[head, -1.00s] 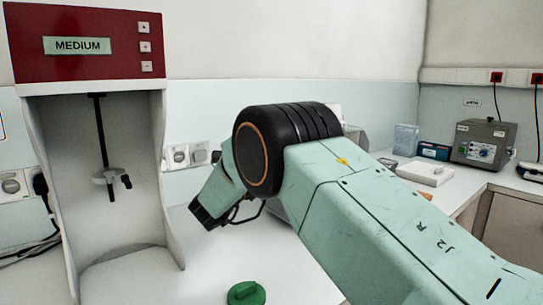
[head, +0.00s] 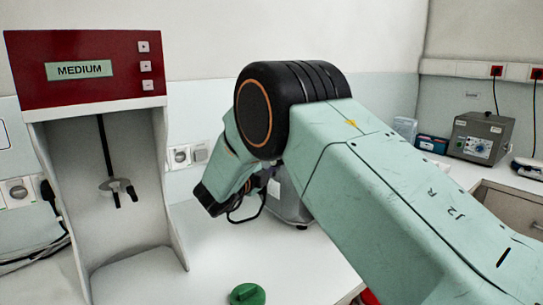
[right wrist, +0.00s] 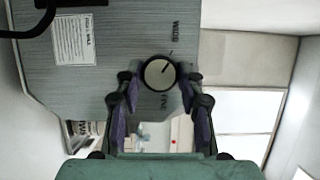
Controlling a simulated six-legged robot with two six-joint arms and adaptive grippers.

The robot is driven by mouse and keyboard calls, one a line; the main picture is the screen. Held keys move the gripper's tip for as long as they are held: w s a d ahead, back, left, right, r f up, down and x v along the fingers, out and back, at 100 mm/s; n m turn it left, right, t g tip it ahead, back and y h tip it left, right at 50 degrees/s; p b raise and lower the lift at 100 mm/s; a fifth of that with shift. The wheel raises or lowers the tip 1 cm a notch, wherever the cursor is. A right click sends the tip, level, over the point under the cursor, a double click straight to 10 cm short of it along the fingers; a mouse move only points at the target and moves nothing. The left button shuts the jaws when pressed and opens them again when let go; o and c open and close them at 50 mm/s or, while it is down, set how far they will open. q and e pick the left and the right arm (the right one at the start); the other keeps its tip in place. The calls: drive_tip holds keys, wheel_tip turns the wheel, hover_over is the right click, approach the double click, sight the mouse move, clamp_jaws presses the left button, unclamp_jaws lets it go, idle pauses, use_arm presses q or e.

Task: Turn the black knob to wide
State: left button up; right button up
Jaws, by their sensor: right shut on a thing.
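The black knob (right wrist: 159,72) shows in the right wrist view as a dark round knob with a pale face, on a brushed grey panel (right wrist: 100,85). A dark line on the face slants to the upper right. The word WIDE (right wrist: 175,32) is printed above and right of the knob, and what reads as FINE (right wrist: 164,102) below it. My right gripper (right wrist: 157,77) is shut on the knob, one finger on each side. In the head view my right arm hides the knob and that gripper; part of a grey machine (head: 289,205) shows beneath the arm. My left gripper is out of view.
A red-topped dispenser (head: 85,95) reading MEDIUM stands at the left. A green lid-like piece (head: 247,294) lies on the white bench (head: 205,255) in front. A grey instrument (head: 482,138) stands far right. A paper label (right wrist: 73,40) is on the panel.

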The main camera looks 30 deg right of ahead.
drive_tip(key=shift+n, duration=0.4)
drive_tip(key=o, duration=1.2)
drive_tip(key=shift+a, duration=0.1)
drive_tip(key=v, duration=0.7)
drive_tip(key=shift+s+a+r, duration=0.1)
drive_tip(key=shift+a, duration=0.1)
drive_tip(key=shift+s, duration=0.1)
